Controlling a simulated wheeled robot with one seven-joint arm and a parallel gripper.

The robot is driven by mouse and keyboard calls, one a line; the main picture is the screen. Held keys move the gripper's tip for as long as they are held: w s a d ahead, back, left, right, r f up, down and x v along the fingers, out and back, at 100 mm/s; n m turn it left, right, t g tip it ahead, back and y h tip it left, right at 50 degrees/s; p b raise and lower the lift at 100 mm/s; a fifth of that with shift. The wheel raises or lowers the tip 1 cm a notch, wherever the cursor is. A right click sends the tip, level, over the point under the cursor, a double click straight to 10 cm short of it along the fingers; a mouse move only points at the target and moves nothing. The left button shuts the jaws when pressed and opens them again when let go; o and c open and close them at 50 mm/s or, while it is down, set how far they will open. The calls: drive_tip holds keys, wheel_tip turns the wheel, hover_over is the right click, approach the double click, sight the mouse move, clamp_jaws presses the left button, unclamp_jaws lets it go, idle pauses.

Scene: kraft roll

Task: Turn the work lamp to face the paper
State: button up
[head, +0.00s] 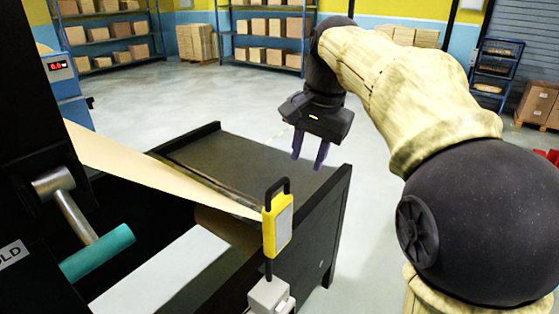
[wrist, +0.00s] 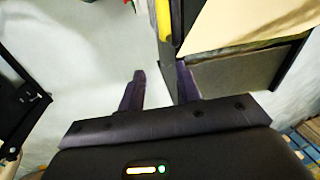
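The work lamp (head: 270,232) is yellow with a black top handle and stands upright on a thin post over a light grey base, at the near corner of the dark bench. Its pale panel (head: 285,224) shows on its right side, turned away from the paper. The tan paper (head: 150,170) runs down from the left to behind the lamp; it also shows in the wrist view (wrist: 245,22). In the wrist view a yellow strip (wrist: 164,20), likely the lamp's edge, lies beyond the fingers.
The dark bench (head: 245,155) has a raised black edge on its right. A black machine with a teal-ended lever (head: 98,253) stands at the left. Shelves with boxes (head: 268,40) line the back wall. The floor (head: 170,100) between is clear.

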drive_tip(key=s+a+r+m+p, duration=0.1)
drive_tip(key=s+a+r+p, duration=0.1)
drive_tip(key=r, duration=1)
drive_tip(key=shift+s+a+r, duration=0.4)
drive_tip(key=shift+s+a, duration=0.05)
drive_tip(key=shift+s, duration=0.25)
drive_tip(key=shift+f, duration=0.1)
approach(278, 183)
drive_tip(key=x, duration=0.8)
clamp_jaws()
